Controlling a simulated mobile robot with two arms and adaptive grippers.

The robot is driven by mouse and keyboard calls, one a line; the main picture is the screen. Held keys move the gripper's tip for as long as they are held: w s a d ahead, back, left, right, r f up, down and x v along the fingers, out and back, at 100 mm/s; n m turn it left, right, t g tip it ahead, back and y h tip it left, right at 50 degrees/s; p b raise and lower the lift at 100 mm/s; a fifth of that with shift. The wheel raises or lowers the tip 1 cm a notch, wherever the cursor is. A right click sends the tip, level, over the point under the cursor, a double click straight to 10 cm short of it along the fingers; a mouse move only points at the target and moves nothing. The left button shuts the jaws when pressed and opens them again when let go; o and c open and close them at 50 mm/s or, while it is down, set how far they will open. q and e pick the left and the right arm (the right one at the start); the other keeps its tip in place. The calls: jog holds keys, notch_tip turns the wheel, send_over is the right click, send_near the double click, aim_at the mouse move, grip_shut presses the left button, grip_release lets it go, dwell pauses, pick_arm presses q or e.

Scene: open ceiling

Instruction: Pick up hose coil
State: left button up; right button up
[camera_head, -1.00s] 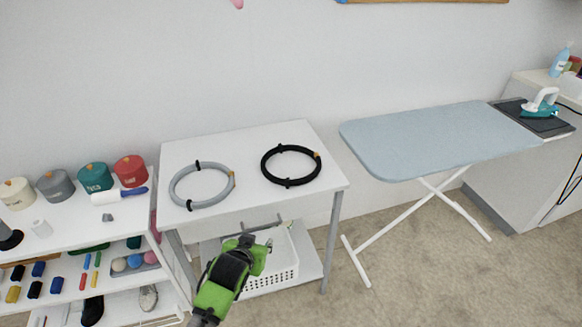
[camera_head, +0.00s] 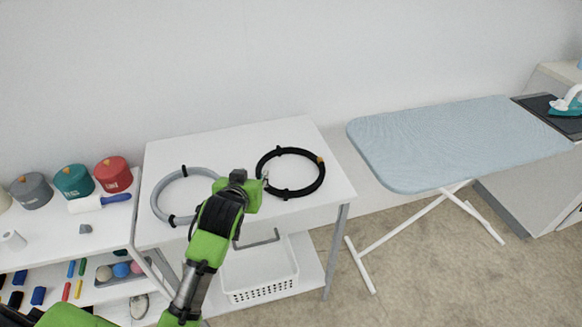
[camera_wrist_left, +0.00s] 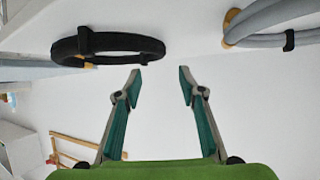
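Two hose coils lie flat on a white table (camera_head: 222,147): a grey one (camera_head: 157,197) on the left and a black one (camera_head: 322,178) on the right, each with black ties and an orange tag. My left gripper (camera_head: 264,179) is over the table between them, by the black coil's left edge and partly covering the grey coil's right side. In the left wrist view its fingers (camera_wrist_left: 160,75) are apart with nothing between them. There the black coil (camera_wrist_left: 120,42) is at upper left and the grey coil (camera_wrist_left: 280,20) at upper right. My right gripper is not in view.
A shelf with paint-like tins (camera_head: 73,181) and a roller (camera_head: 100,202) stands at left. A blue ironing board (camera_head: 450,140) is close at right, with an iron (camera_head: 568,101) beyond. A white basket (camera_head: 262,287) sits on the table's lower shelf. The wall is behind.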

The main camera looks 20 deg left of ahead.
aim_at(259, 167)
pick_arm(q)
jog(key=x, duration=0.4)
jog(key=shift+w+f, duration=0.1)
jog(key=shift+w, duration=0.05)
jog(key=shift+w+a+f, duration=0.1)
jog(key=shift+w+f, duration=0.1)
jog(key=shift+w, duration=0.25)
jog(key=x, duration=0.4)
jog(key=shift+w+f, duration=0.1)
jog(key=shift+w+a+f, duration=0.1)
jog(key=shift+w+f, duration=0.1)
jog(key=shift+w, duration=0.2)
grip_shut()
jog(key=shift+r, duration=0.1)
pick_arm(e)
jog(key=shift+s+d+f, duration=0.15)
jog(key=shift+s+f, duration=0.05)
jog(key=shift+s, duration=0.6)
